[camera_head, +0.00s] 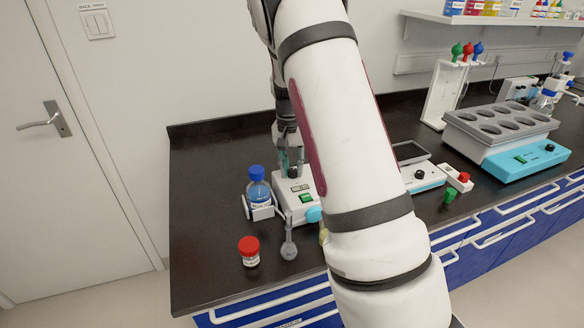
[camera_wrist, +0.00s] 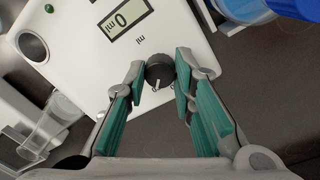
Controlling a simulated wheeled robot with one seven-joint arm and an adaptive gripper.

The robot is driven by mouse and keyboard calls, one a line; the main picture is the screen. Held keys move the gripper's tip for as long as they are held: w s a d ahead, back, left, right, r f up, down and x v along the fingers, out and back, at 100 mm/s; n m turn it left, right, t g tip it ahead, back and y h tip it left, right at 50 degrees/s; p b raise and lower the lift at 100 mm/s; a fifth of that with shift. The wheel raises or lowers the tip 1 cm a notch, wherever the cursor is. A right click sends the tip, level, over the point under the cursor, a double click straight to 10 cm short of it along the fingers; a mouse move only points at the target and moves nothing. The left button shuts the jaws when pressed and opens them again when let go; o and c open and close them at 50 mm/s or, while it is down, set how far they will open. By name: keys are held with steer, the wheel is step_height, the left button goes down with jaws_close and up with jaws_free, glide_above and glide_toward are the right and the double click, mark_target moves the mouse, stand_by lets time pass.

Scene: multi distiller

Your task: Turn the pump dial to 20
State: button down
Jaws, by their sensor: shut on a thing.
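The pump (camera_head: 293,193) is a small white unit near the left end of the dark bench. It also shows in the wrist view, with a display (camera_wrist: 128,20) that reads 0 ml. Its black round dial (camera_wrist: 160,72) has a light pointer mark and sits beside the display. My gripper (camera_wrist: 161,68) has its teal-padded fingers on both sides of the dial and is shut on it. In the head view my gripper (camera_head: 290,158) points down at the back of the pump; the dial cannot be made out clearly there.
A blue-capped bottle (camera_head: 258,187) stands left of the pump. A hot-plate-like device (camera_head: 420,176) and a grey block with round wells (camera_head: 500,123) stand to the right.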

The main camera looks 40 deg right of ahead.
mark_target(290, 170)
stand_by(0.3)
steer(key=c, duration=1.3)
jaws_free()
steer(key=shift+c, duration=0.2)
step_height(290, 170, up, 12)
steer(key=shift+w+a, duration=0.25)
